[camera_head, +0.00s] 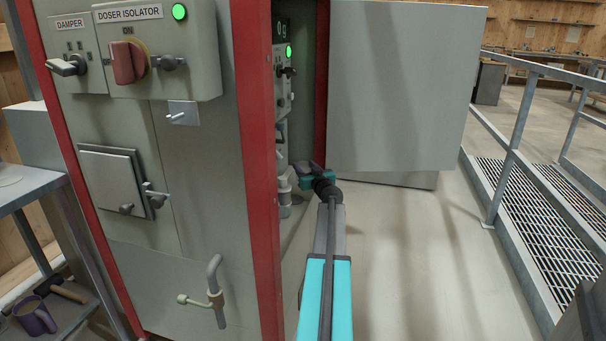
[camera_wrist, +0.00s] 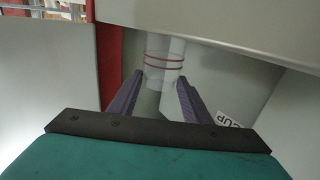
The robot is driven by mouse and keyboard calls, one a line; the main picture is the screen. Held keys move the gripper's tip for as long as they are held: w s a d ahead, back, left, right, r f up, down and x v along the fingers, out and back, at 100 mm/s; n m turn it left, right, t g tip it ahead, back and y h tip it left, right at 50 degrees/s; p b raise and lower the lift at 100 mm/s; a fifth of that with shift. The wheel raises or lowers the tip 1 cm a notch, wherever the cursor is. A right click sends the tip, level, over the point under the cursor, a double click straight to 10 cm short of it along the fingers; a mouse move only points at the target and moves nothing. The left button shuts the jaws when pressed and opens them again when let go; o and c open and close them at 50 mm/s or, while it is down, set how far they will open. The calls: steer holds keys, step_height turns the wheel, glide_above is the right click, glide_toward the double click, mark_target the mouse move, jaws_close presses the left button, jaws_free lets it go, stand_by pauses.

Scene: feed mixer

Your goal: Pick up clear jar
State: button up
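The clear jar (camera_wrist: 165,62) is a pale, see-through cylinder with thin red rings, seen in the wrist view below a grey overhanging panel. In the head view, a pale cylinder inside the cabinet (camera_head: 284,198) looks like the same jar, partly hidden by the red door frame. My gripper (camera_wrist: 160,78) has its two purple fingers spread apart, with the jar's lower end between or just beyond the tips. I cannot tell if they touch it. In the head view my gripper (camera_head: 308,177) reaches into the cabinet opening.
A red post (camera_head: 258,150) edges the opening on the left, and an open grey door (camera_head: 400,85) stands on the right. A label reading "CUP" (camera_wrist: 230,118) is near the right finger. Control panels (camera_head: 155,50) are on the cabinet front. A railing (camera_head: 515,140) stands farther right.

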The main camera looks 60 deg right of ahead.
mark_target(305, 168)
steer(key=shift+r, duration=0.1)
steer(key=shift+r+p, duration=0.65)
steer(key=shift+r, duration=0.85)
steer(key=shift+s+a+r, duration=0.15)
steer(key=shift+r, duration=0.1)
steer(key=w+a+r+p+v, duration=0.1)
steer(key=v, duration=1.4)
steer(key=shift+a+r, duration=0.2)
steer(key=shift+a, duration=0.3)
steer(key=shift+s, duration=0.1)
steer(key=shift+a, duration=0.15)
